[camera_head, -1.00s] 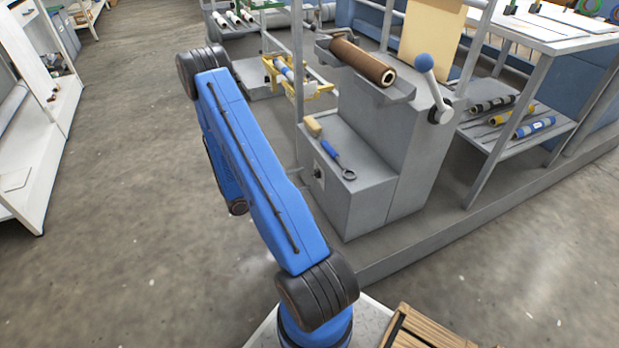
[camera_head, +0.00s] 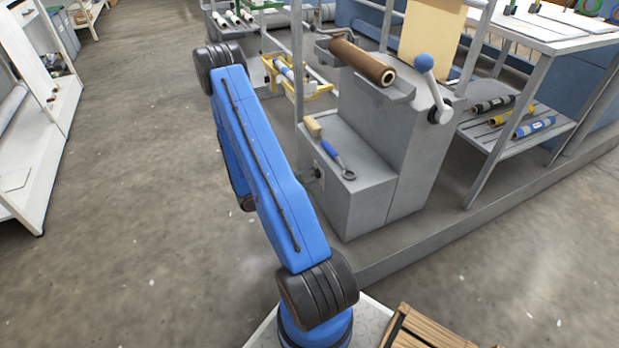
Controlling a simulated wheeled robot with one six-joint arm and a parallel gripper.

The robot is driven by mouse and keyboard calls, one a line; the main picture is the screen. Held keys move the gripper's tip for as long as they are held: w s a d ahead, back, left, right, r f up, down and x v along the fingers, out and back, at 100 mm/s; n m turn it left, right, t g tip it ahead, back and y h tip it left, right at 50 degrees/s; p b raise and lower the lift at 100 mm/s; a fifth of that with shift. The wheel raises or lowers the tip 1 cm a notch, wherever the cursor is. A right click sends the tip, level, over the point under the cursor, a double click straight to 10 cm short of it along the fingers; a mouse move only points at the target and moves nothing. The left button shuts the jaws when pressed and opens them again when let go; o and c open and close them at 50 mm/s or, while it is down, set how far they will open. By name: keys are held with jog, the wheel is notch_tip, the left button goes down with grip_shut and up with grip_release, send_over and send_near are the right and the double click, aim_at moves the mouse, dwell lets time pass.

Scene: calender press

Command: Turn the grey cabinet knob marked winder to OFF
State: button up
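A small dark knob (camera_head: 318,174) sits on a pale plate on the left-facing side of the low grey cabinet (camera_head: 362,208). The knob is small here, and neither its pointer nor any marking can be read. My blue arm reaches up and left from its base, and its upper link passes just left of the knob. My gripper is not in view; the arm's own links may hide it.
A blue-balled lever (camera_head: 432,85) and a brown roll (camera_head: 362,62) are on the taller housing. A wooden crate (camera_head: 418,330) is at bottom right. Floor at left is clear.

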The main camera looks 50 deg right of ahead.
jog(key=shift+n, duration=0.4)
jog(key=n, duration=0.8)
jog(key=shift+w, duration=0.15)
jog(key=shift+w+d+n, duration=0.1)
jog(key=shift+n, duration=2.15)
jog(key=shift+w+d+n, duration=0.1)
jog(key=shift+n, duration=2.15)
jog(key=o, duration=1)
jog(key=shift+a, duration=0.1)
jog(key=v, duration=1.7)
jog(key=shift+a, duration=0.15)
